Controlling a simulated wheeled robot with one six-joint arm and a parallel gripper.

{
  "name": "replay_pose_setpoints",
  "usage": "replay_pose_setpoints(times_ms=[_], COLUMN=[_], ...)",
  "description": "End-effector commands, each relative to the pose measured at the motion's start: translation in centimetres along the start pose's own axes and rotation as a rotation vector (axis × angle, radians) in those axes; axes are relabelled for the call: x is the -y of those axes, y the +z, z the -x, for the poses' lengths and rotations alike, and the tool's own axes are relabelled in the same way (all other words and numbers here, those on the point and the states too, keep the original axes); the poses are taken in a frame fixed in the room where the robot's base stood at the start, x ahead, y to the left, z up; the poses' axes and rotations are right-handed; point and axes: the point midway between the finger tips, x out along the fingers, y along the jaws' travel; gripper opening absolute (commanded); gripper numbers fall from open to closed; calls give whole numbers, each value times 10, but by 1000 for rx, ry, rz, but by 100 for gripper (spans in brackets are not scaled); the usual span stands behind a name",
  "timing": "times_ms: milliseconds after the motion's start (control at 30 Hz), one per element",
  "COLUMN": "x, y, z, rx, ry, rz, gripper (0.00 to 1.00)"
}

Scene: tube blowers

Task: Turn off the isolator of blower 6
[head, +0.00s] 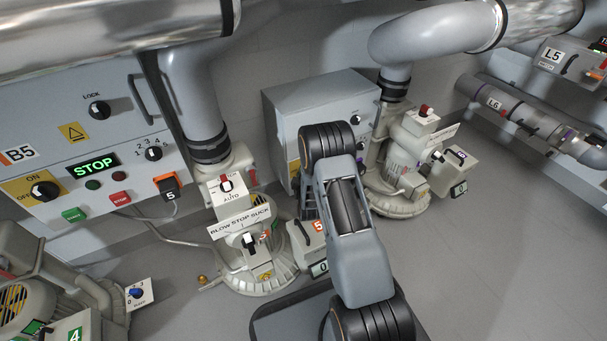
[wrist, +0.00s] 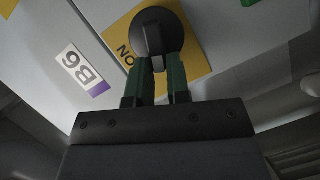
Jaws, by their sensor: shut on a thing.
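In the wrist view, a round black rotary knob (wrist: 152,27) sits on a yellow plate (wrist: 190,62) with "ON" lettering visible to its left. The knob's exact setting cannot be told, and no OFF lettering shows. In the head view my arm covers part of the grey cabinet (head: 290,97) behind it; the gripper and isolator knob are hidden there.
Blower machines stand left (head: 255,270) and right (head: 400,205) of my arm. Open floor (head: 500,250) lies at the right.

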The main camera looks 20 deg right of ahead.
Motion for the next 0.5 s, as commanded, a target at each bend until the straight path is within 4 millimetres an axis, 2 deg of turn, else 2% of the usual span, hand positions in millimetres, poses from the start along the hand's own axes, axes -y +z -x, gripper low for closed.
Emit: replay_pose_setpoints(times_ms=[100, 133, 367, 400, 500], x=[0, 0, 0, 0, 0], y=[-1, -1, 0, 0, 0], z=[0, 0, 0, 0, 0], rx=[-4, -4, -2, -2, -1], ry=[0, 0, 1, 1, 0], rz=[0, 0, -1, -1, -1], gripper=[0, 18, 40, 43, 43])
